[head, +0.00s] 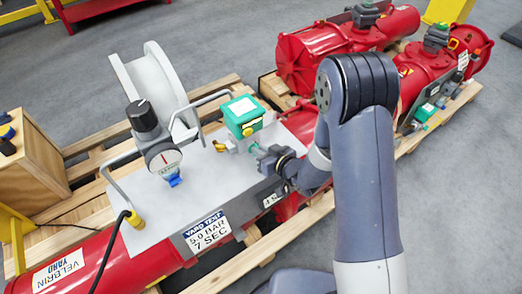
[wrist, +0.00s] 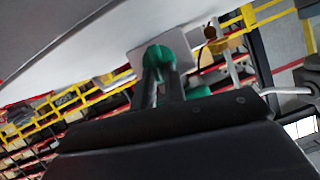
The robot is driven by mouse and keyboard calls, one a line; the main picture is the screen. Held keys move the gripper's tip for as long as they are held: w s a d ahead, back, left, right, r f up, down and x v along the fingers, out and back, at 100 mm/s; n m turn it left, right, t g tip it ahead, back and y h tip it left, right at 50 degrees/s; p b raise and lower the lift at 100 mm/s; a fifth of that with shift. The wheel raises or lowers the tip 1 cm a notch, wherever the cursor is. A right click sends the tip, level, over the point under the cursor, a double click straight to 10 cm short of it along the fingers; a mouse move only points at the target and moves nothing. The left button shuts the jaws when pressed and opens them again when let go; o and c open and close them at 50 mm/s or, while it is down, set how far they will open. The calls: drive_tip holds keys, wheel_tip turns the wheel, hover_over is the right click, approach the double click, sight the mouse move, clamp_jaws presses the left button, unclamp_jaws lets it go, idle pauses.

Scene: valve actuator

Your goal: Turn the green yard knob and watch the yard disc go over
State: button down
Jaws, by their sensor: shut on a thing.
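The green knob shows in the wrist view (wrist: 159,55) between the two dark fingers of my gripper (wrist: 164,82). In the head view my gripper (head: 263,155) reaches in from the right, low beside the grey panel's back edge, shut on the green knob (head: 256,149), of which only a small part shows. A green box (head: 243,110) with yellow parts stands just above and left of it. I cannot tell which part is the yard disc. The red cylinder at the lower left (head: 65,268) bears a "VELBRIN YARD" label.
The grey panel (head: 205,180) carries a dial gauge with a black knob (head: 142,115), metal handles and a "YARD TEST 5.0 BAR 7 SEC" label. A pale wheel (head: 155,75) stands behind it. More red actuators (head: 310,60) lie on pallets at the back. A black cable hangs front left.

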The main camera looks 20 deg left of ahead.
drive_tip(key=shift+f, duration=0.1)
drive_tip(key=b, duration=0.2)
drive_tip(key=shift+a+f+n+b, duration=0.1)
drive_tip(key=shift+f+n+b, duration=0.05)
drive_tip(key=shift+n+b, duration=0.15)
drive_tip(key=shift+s+r+n+t+h+b, duration=0.2)
drive_tip(key=shift+n+t+h+b, duration=0.25)
drive_tip(key=shift+b, duration=0.65)
drive_tip(key=c, duration=1.5)
unclamp_jaws()
drive_tip(key=shift+o, duration=0.2)
